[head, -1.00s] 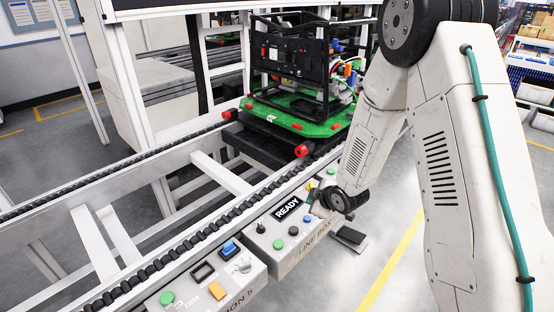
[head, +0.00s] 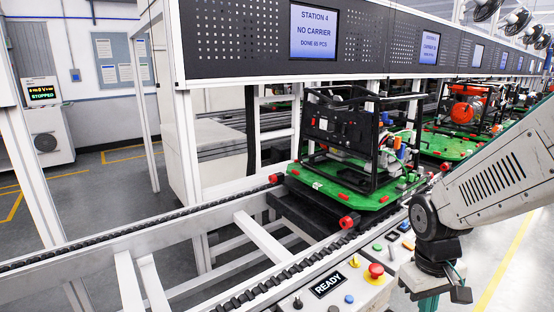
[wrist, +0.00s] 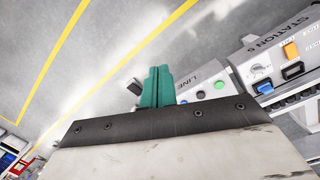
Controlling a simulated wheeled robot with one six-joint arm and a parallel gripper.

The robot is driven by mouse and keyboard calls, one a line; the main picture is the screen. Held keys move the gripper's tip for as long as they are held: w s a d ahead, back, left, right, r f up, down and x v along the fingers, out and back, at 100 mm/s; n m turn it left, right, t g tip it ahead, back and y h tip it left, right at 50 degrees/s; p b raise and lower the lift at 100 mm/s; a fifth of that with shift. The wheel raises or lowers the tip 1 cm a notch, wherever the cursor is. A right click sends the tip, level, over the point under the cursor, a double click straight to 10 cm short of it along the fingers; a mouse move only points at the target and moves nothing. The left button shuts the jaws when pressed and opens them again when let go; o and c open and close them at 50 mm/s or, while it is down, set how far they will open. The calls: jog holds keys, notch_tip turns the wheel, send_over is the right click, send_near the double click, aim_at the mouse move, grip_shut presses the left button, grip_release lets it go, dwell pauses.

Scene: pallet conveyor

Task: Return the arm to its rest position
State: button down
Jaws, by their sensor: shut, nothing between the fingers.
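My arm (head: 495,185) comes in from the right edge of the head view and bends down at a dark wrist joint. My gripper (head: 428,303) hangs below it near the bottom edge, with its teal fingers partly cut off. In the wrist view my gripper (wrist: 157,80) shows its teal fingers together, with nothing between them. The gripper is in front of the control boxes along the conveyor and holds nothing.
The READY control box (head: 345,296) has a red button (head: 376,270). A black-framed generator (head: 335,130) stands on a green pallet (head: 330,192) on the conveyor. The wrist view shows a Station 5 box (wrist: 262,60) and open grey floor with yellow lines.

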jog(key=s+a+r+m+t+y, duration=0.1)
jog(key=s+a+r+m+t, duration=0.1)
jog(key=s+r, duration=1.1)
jog(key=shift+a+r, duration=0.35)
jog(key=shift+r, duration=0.35)
